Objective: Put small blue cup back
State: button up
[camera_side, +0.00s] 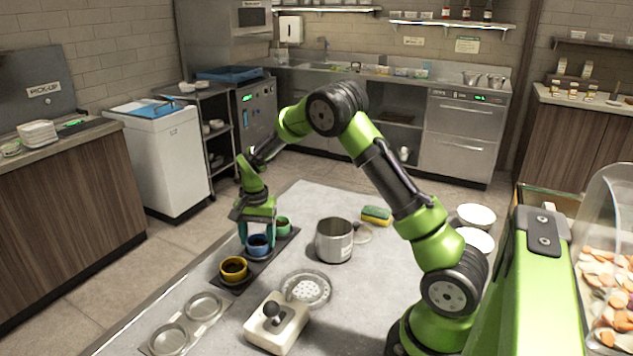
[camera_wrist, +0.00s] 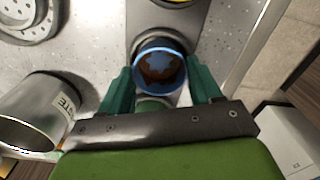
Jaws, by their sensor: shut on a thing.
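The small blue cup (camera_side: 258,247) is at the middle of the dark tray (camera_side: 272,258), between the yellow cup (camera_side: 233,269) and the green cup (camera_side: 283,226). My gripper (camera_side: 257,236) points down and is shut on the blue cup, one finger on each side. In the wrist view, the blue cup (camera_wrist: 160,70) sits between the green fingers and shows a brown and blue inside. A dark round rim shows just beyond it. I cannot tell whether the cup rests fully in the tray or slightly above. The green cup (camera_wrist: 155,104) is partly hidden behind it in the wrist view.
A steel pot (camera_side: 334,241) stands right of the tray, with a sponge (camera_side: 376,215) behind it. A round perforated strainer (camera_side: 306,289), a white box with a black knob (camera_side: 277,322) and two round steel dishes (camera_side: 187,322) lie nearer. The counter's left edge is close to the tray.

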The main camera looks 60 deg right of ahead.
jog(key=shift+f, duration=0.2)
jog(key=o, duration=1.1)
notch_tip(320, 180, up, 8)
dwell(0.4)
